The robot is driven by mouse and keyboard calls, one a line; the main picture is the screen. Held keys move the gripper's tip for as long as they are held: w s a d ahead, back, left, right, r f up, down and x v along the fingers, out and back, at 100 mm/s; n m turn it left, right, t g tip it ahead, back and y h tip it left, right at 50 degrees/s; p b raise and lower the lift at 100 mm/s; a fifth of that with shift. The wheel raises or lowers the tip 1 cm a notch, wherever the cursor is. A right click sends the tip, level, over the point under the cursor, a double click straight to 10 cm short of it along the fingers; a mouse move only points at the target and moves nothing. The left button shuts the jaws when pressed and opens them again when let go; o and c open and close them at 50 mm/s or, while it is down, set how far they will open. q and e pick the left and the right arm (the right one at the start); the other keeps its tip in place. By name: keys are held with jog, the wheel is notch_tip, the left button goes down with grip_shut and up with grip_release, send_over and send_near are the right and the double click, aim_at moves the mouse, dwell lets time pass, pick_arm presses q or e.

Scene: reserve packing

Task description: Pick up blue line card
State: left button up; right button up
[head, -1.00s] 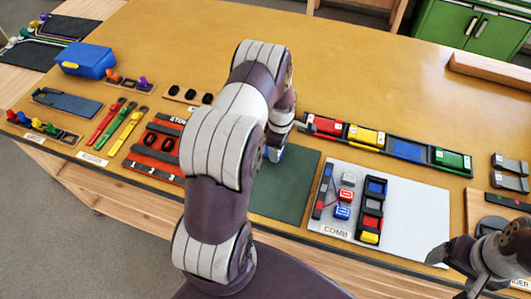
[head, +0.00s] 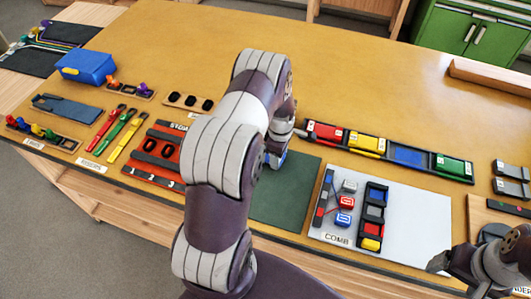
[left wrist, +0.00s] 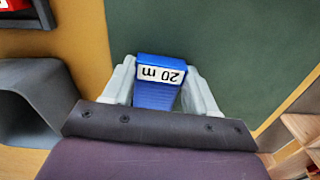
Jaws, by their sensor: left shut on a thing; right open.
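The blue line card (left wrist: 158,90), with a white "20 m" label, sits between the two pale fingers of my left gripper (left wrist: 160,88) in the left wrist view. The fingers are shut on its sides. The dark green mat (left wrist: 225,40) lies beneath; I cannot tell how far the card is above it. In the head view my left arm hides most of this gripper, and only a bit of the blue card (head: 279,158) shows by the mat (head: 290,195). My right gripper (head: 438,262) is open and empty at the lower right.
A pale board (head: 420,225) with small coloured parts lies right of the mat. A red board (head: 150,162) and coloured tools lie left. A blue box (head: 85,66) stands farther back.

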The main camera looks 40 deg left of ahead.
pick_arm(q)
notch_tip(320, 180, up, 7)
jog(key=p, duration=0.5)
jog(key=shift+f, duration=0.1)
